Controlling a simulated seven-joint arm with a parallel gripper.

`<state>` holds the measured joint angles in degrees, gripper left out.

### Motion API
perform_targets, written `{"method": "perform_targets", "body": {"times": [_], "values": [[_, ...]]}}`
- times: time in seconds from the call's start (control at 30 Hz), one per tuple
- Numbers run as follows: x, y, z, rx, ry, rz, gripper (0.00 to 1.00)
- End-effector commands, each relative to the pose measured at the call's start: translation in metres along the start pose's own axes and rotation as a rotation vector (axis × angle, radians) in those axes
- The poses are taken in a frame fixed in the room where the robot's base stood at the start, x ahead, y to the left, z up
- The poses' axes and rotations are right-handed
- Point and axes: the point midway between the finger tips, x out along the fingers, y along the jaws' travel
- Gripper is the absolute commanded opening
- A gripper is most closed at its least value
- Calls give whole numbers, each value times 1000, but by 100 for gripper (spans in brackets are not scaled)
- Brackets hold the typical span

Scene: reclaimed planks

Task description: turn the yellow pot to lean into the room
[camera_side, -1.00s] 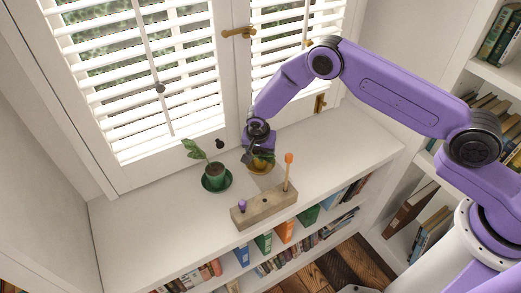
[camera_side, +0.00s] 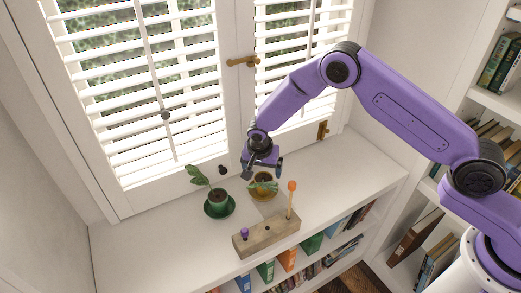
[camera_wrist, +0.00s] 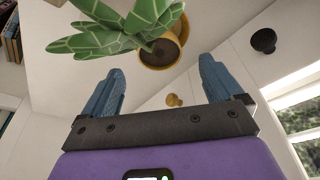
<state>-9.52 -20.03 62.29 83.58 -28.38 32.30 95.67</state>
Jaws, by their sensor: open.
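The yellow pot (camera_side: 264,197) stands on the white shelf top behind the wooden block, holding a plant with green leaves. In the wrist view the yellow pot (camera_wrist: 183,30) shows its rim and brown soil, and the patterned leaves (camera_wrist: 105,38) spread mostly to the left of it. My gripper (camera_side: 262,172) is just above the pot, pointing down. In the wrist view my gripper (camera_wrist: 158,78) has its blue fingers wide apart with nothing between them. The pot looks clear of both fingers.
A green pot (camera_side: 218,202) with a leafy plant stands on a saucer to the left. The wooden block (camera_side: 266,236) in front holds an orange-tipped stick (camera_side: 291,198) and a purple peg (camera_side: 244,233). A shuttered window is behind. The shelf top's left side is clear.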

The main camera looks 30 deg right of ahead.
Motion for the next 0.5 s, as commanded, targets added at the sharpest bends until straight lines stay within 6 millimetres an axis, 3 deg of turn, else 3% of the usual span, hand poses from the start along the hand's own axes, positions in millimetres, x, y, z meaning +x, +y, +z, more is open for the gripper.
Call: {"method": "perform_targets", "body": {"times": [0.3,0.5], "values": [[-64,-1,0,0,2,-4,93],[-94,-1,0,0,1,-2,93]]}}
